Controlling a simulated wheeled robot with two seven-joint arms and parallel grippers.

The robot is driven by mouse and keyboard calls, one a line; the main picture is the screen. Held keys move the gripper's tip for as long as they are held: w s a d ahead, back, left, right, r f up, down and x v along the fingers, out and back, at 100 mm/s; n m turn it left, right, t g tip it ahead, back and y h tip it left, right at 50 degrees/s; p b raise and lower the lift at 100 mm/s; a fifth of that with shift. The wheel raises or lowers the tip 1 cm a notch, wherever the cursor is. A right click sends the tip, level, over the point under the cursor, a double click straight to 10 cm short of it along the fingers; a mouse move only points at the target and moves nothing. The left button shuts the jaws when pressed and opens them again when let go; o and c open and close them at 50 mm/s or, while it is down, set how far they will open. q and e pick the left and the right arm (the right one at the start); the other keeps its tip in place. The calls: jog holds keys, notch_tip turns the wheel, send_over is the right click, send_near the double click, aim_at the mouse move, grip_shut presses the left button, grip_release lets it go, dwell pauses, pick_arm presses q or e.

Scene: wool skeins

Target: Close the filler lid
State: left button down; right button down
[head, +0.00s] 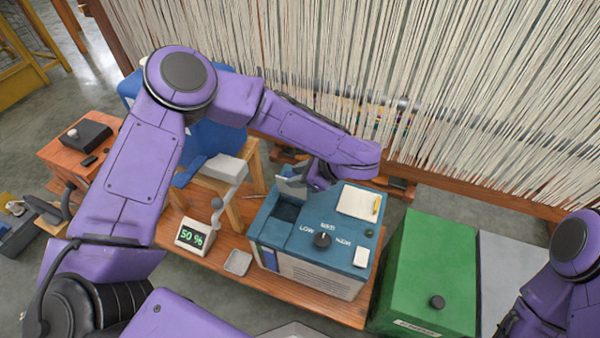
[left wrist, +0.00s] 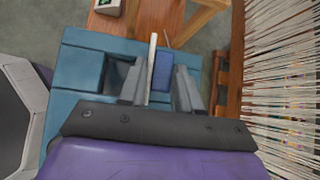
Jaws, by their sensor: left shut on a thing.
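The teal machine (head: 335,265) has a dial and a dark filler opening (head: 287,212) in its top left, which also shows in the left wrist view (left wrist: 118,76). The filler lid (head: 291,186) stands raised beside the opening, so the opening is uncovered. In the left wrist view the lid (left wrist: 153,62) appears as a thin pale upright edge between the fingers. My left gripper (left wrist: 160,88) is shut on the lid, above the machine's top; in the head view my wrist partly hides the fingers. My right arm shows at the lower right, but its gripper is not visible.
A green box (head: 428,275) stands to the right. A loom with hanging white threads (head: 420,90) fills the back.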

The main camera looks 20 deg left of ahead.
pick_arm(q)
jog(key=shift+s+f, duration=0.15)
jog(key=shift+s, duration=0.25)
jog(key=c, duration=0.9)
grip_release()
jog(key=p+v, duration=0.1)
jog(key=v, duration=0.9)
jog(key=shift+w+d+r, duration=0.1)
jog(key=shift+d+r, duration=0.1)
